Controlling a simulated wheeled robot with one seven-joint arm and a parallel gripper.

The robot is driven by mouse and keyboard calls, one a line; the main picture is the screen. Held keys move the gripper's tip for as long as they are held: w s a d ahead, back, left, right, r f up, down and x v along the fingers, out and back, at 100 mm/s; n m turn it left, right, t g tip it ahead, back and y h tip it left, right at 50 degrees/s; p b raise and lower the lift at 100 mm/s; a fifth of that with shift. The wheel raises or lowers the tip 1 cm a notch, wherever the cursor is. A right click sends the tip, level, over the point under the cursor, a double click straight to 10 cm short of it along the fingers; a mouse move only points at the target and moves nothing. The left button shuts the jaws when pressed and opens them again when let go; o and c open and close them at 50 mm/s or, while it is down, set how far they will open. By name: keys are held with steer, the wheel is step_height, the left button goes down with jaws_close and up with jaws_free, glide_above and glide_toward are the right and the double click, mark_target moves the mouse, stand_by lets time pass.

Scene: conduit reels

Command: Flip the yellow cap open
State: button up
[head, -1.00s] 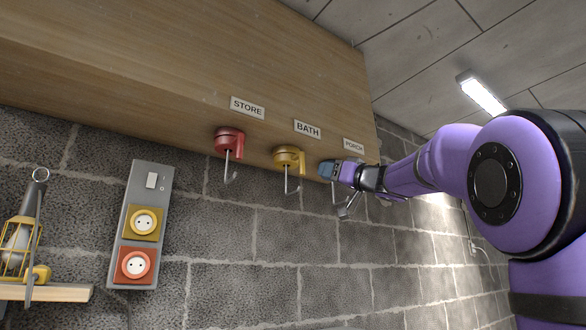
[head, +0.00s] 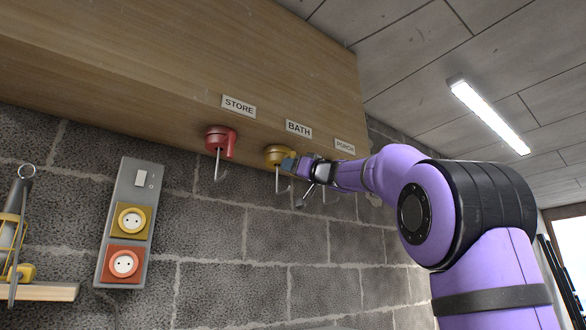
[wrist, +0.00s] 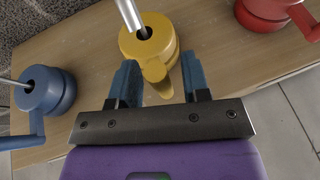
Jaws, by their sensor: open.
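The yellow cap (head: 277,154) is a round piece under the wooden board, below the BATH label, with a metal hook through it. In the wrist view the yellow cap (wrist: 148,40) shows its round body, the metal rod, and a tab pointing toward my gripper. My gripper (head: 291,164) is at its right side in the head view, hiding part of it. In the wrist view my gripper (wrist: 160,76) is open, with one blue finger on each side of the tab. Gaps show between tab and fingers; depth is hard to judge.
A red cap with hook (head: 219,141) hangs left under STORE. A blue cap (wrist: 45,90) is on the other side, mostly hidden by my arm in the head view. The wooden board (head: 180,70) is close above. A socket panel (head: 140,180) is on the block wall.

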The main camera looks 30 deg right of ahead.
jaws_close()
steer(key=shift+d, duration=0.1)
steer(key=w+d+n+g+y, duration=0.2)
steer(key=d+n+g+y, duration=0.3)
steer(key=y, duration=0.8)
steer(key=shift+w+d+n+g, duration=0.35)
steer(key=shift+n+g, duration=1.55)
steer(key=shift+g, duration=1)
steer(key=shift+g+y, duration=0.3)
